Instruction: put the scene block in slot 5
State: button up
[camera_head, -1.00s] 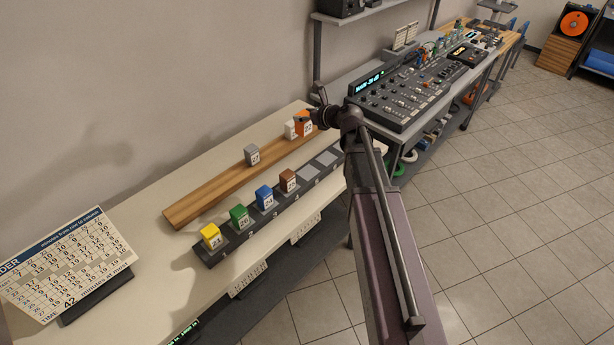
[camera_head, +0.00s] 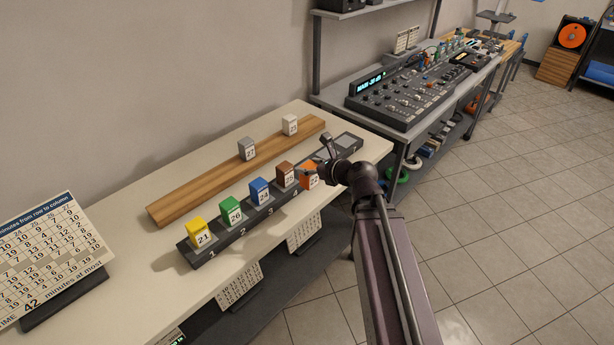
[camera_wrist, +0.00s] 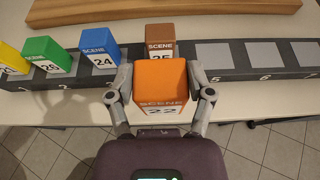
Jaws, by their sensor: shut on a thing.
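My gripper (camera_wrist: 160,95) is shut on an orange scene block (camera_wrist: 160,82) numbered 22. In the head view the orange block (camera_head: 310,176) shows at my gripper (camera_head: 322,168), just right of the brown block. In the wrist view it is held on the near side of the dark slot rack (camera_wrist: 200,72), in front of the brown block; its height over the table is hard to tell. Slot 5 (camera_wrist: 212,55) of the rack is bare, right of the brown block. My arm hides part of the rack in the head view.
The rack holds a yellow block (camera_head: 199,232), a green block (camera_head: 231,210), a blue block (camera_head: 260,191) and a brown block (camera_head: 285,174) in slots 1 to 4. A grey block (camera_head: 246,149) and a white block (camera_head: 290,125) stand on a wooden board (camera_head: 200,193) behind. Slots right of 5 are bare.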

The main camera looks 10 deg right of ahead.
jog(key=shift+s+f, duration=0.4)
jog(key=shift+f, duration=0.05)
jog(key=w+d+f+b, duration=0.1)
jog(key=w+d, duration=0.1)
jog(key=w, duration=1.2)
jog(key=shift+w+d+f+b, duration=0.15)
jog(key=shift+w+b, duration=0.05)
jog(key=shift+b, duration=0.2)
jog(key=shift+w+d+f+b, duration=0.1)
jog(key=shift+w+f+b, duration=0.6)
jog(key=shift+f+b, duration=1.15)
jog(key=shift+f, duration=0.15)
